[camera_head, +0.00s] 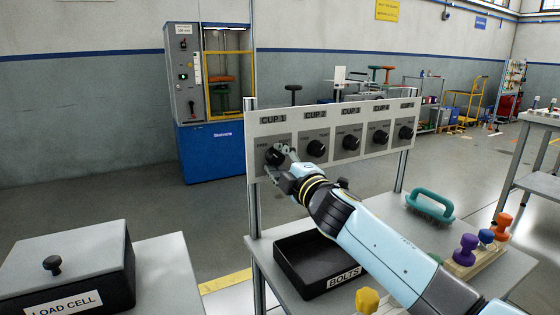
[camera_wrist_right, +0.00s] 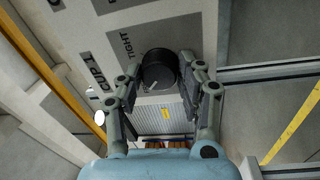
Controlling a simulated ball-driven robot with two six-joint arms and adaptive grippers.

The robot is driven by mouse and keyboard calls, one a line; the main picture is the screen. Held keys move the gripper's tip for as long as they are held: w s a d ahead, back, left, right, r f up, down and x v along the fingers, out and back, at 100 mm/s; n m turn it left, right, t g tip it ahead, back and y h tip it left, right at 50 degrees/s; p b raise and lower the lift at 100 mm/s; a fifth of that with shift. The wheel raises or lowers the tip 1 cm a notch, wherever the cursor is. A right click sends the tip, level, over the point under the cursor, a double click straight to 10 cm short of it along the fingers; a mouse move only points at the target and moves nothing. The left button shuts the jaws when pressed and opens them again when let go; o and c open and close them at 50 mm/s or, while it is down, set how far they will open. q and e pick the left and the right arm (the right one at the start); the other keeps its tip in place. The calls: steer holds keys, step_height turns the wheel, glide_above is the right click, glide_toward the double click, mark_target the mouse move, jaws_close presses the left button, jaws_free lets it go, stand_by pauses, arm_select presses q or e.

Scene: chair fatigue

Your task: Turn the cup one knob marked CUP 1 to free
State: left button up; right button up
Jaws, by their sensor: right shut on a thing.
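The CUP 1 knob (camera_head: 273,156) is a round black dial at the left end of an upright grey panel (camera_head: 330,132). Its plate carries small FREE and TIGHT markings; TIGHT reads clearly in the wrist view. My right gripper (camera_head: 283,160) is at this knob and shut on it, partly covering it. In the wrist view the knob (camera_wrist_right: 158,70) sits between the two fingers of the right gripper (camera_wrist_right: 161,80). A short pale pointer line shows on the knob, but I cannot tell exactly which marking it faces. My left gripper is out of view.
Several similar knobs, starting with the CUP 2 knob (camera_head: 316,148), continue rightward. Below stand a black BOLTS tray (camera_head: 285,272), a teal handle (camera_head: 430,204) and a block with coloured knobs (camera_head: 470,258). A LOAD CELL box (camera_head: 70,262) sits at left.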

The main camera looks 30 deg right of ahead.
steer(key=shift+f, duration=0.1)
steer(key=o, duration=1.1)
steer(key=shift+o, duration=0.2)
steer(key=shift+s, duration=0.1)
steer(key=s+f, duration=0.1)
steer(key=s, duration=1)
steer(key=shift+s+a, duration=0.35)
steer(key=shift+s, duration=0.05)
